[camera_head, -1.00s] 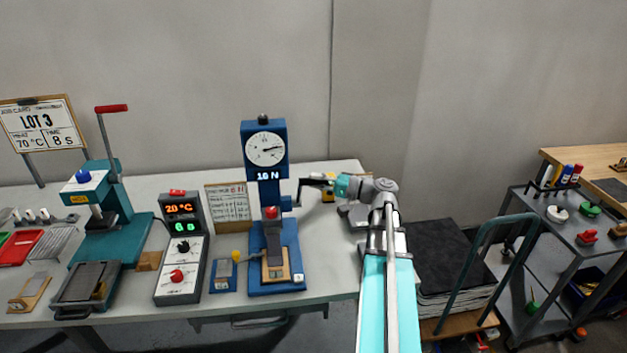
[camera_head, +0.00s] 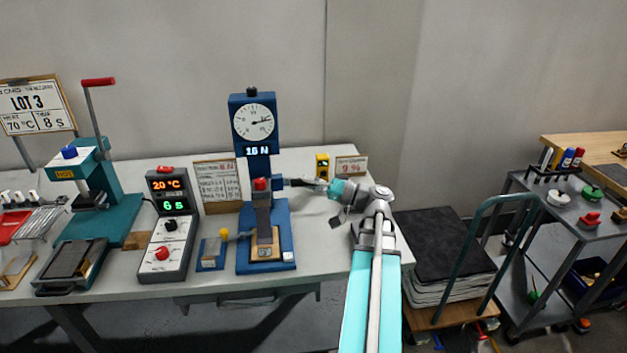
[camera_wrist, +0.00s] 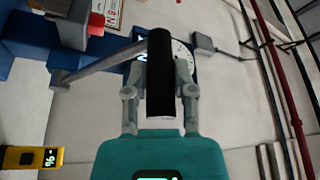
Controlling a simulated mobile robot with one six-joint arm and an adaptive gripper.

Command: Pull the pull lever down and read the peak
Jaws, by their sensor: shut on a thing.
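The blue pull tester (camera_head: 257,165) stands on the bench with a round dial (camera_head: 254,122) on top. Its small display (camera_head: 258,151) seems to read 15 or 16 N; the digits are blurred. A red-topped part and a grey strip (camera_head: 263,212) sit at its front. The pull lever (camera_head: 299,182) sticks out from its right side, about level. My gripper (camera_head: 329,187) is at the lever's outer end. In the wrist view, my gripper (camera_wrist: 160,90) is shut on the lever's black handle (camera_wrist: 160,62), and the grey lever arm (camera_wrist: 100,65) runs left to the tester.
A control box (camera_head: 171,224) and teal press (camera_head: 100,190) stand to the left. A yellow meter (camera_head: 322,166) and a "9 %" card (camera_head: 351,166) stand behind my gripper. A trolley (camera_head: 450,260) and grey cart (camera_head: 580,230) are at right.

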